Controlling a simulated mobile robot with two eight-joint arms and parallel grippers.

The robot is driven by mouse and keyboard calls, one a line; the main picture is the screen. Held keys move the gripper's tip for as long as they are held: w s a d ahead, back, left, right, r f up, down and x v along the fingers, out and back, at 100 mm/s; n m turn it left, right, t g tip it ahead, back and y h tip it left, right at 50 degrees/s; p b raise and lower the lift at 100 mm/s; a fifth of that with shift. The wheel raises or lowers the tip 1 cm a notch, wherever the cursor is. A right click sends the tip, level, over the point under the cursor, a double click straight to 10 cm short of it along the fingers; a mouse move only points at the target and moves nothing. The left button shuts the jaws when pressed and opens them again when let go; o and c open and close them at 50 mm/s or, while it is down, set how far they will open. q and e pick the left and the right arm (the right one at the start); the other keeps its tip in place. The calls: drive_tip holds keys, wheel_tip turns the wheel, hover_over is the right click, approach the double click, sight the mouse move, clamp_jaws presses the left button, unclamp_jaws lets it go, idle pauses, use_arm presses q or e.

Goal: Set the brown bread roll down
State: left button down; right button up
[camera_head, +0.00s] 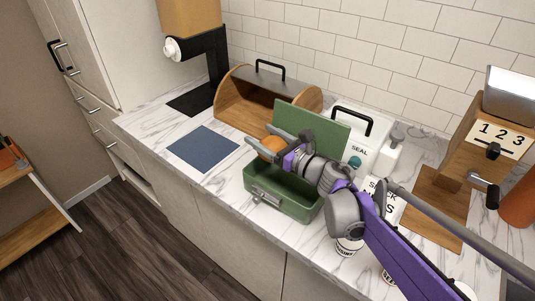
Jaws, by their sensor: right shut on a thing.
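The brown bread roll (273,145) is between the fingers of my right gripper (268,150), above the back left part of a green box (288,202). The box stands on the marble counter with its lid (311,130) raised at the back. My right arm reaches in from the lower right and hides part of the box's inside. I cannot tell whether the roll touches the box. My left gripper is not in view.
A blue mat (203,148) lies bare on the counter, left of the box. A wooden bread bin (238,108) stands behind. A white sealing device (378,145) and a wooden dispenser (478,140) stand to the right. Labelled containers (347,246) stand near the front edge.

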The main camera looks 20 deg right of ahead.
drive_tip(key=shift+w+f+b, duration=0.1)
drive_tip(key=shift+f+b, duration=0.2)
drive_tip(key=shift+f, duration=1.8)
drive_tip(key=shift+f, duration=0.1)
drive_tip(key=shift+f, duration=0.15)
drive_tip(key=shift+f+b, duration=0.4)
drive_tip(key=o, duration=1.2)
drive_tip(key=shift+a, duration=0.1)
drive_tip(key=shift+r, duration=0.1)
drive_tip(key=shift+r+p, duration=0.3)
drive_tip(key=shift+s+d+r, duration=0.2)
drive_tip(key=shift+s+d, duration=0.05)
drive_tip(key=v, duration=1.1)
drive_tip(key=shift+s+d, duration=0.2)
